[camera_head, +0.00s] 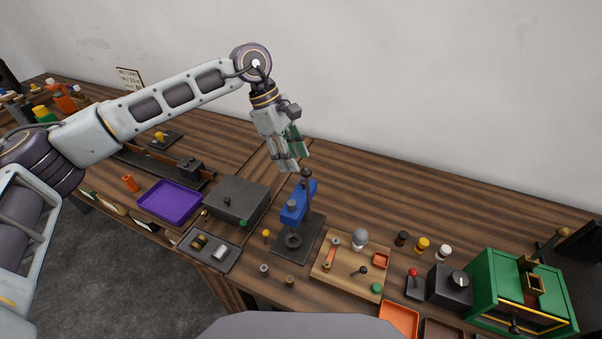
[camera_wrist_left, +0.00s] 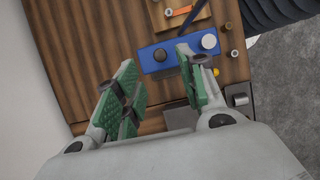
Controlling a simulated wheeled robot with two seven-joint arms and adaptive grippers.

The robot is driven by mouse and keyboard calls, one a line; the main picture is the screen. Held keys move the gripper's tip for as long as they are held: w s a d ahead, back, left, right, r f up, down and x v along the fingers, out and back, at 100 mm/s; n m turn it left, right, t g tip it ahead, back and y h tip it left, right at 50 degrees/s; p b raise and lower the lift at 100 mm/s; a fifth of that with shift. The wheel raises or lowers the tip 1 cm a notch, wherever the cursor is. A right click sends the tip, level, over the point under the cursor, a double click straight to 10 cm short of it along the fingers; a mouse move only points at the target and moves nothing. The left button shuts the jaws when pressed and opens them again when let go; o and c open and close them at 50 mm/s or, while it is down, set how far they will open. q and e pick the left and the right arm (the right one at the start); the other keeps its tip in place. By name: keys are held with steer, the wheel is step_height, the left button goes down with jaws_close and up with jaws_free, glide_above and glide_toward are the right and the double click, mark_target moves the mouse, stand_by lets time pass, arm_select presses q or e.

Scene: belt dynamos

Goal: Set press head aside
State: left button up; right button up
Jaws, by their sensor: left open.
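The blue press head (camera_head: 293,212) sits on a black press stand (camera_head: 312,236) near the middle of the bench in the head view. A dark lever with a round knob (camera_head: 307,173) rises beside it. My left gripper (camera_head: 290,162) is open and empty, pointing down above and slightly behind the press. In the left wrist view, the blue press head (camera_wrist_left: 165,64) lies beyond the green-padded fingers of my left gripper (camera_wrist_left: 160,78), with a dark knob and a pale round cap on it. The fingers appear apart from it. My right gripper is not in view.
A dark grey box (camera_head: 237,199) and a purple tray (camera_head: 170,202) stand left of the press. A wooden board (camera_head: 324,283) with small parts lies to its right. A green machine (camera_head: 485,290) stands farther right. Bare bench (camera_head: 365,190) lies behind the board.

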mark_target(303, 180)
arm_select(q)
steer(key=shift+p+x, duration=0.55)
steer(key=shift+x, duration=2.65)
jaws_close()
